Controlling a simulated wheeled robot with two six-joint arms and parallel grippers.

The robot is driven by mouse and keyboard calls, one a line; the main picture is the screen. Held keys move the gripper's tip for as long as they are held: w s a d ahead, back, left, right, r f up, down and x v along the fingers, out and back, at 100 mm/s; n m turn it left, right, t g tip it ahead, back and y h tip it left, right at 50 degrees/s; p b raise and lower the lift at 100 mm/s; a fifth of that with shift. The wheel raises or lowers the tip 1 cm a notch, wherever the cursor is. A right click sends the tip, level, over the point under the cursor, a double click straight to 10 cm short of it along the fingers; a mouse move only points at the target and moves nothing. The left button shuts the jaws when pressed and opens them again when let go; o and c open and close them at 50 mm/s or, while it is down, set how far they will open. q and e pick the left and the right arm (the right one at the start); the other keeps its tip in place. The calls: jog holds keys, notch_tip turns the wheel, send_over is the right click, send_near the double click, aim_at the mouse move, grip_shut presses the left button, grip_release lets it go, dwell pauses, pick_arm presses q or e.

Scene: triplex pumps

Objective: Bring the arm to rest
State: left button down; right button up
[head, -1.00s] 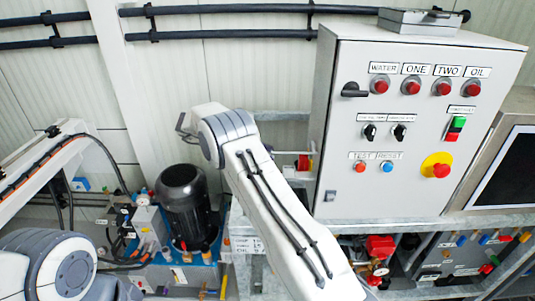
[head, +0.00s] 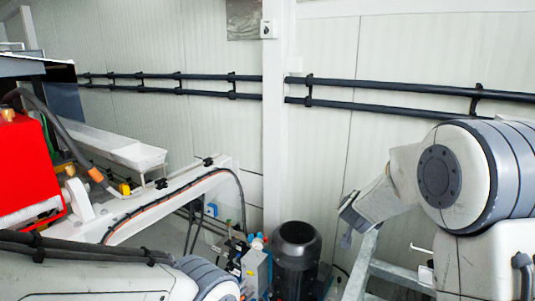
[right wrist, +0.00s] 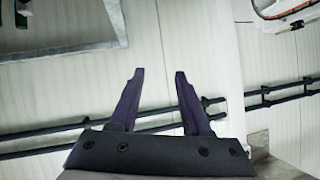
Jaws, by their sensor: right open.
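My right arm (head: 455,180) is at the right of the head view, bent at a large grey and white joint. Its slimmer end reaches left and down to my right gripper (head: 347,238), which looks small there. In the right wrist view the right gripper (right wrist: 159,73) shows two dark fingers set apart, with nothing between them. Wall panels and pipes lie behind the fingers. My left arm (head: 100,275) crosses the lower left of the head view; its gripper is not visible.
A black motor (head: 296,262) stands at the bottom centre. A red box (head: 25,170) and a white trough (head: 115,148) are at the left. A white beam (head: 165,205) slopes across. Dark pipes (head: 400,107) run along the wall. A metal frame (head: 365,268) stands below the right gripper.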

jog(key=s+a+f+n+g+y, duration=0.1)
jog(key=s+a+f+n+g, duration=0.2)
jog(key=s, duration=0.7)
jog(key=s+a+f+n+g+y, duration=0.1)
jog(key=s+f+g, duration=0.3)
jog(key=s, duration=0.5)
jog(key=s+a+f+n+g+y, duration=0.25)
jog(key=s+f, duration=0.25)
jog(key=s, duration=0.5)
jog(key=s+a+n+g+b, duration=0.2)
jog(key=s+a+n+b, duration=0.3)
jog(key=s+a, duration=0.7)
jog(key=shift+s+a+r+n+b, duration=0.3)
jog(key=shift+s+n, duration=0.2)
jog(key=shift+n, duration=0.45)
jog(key=shift+f, duration=0.1)
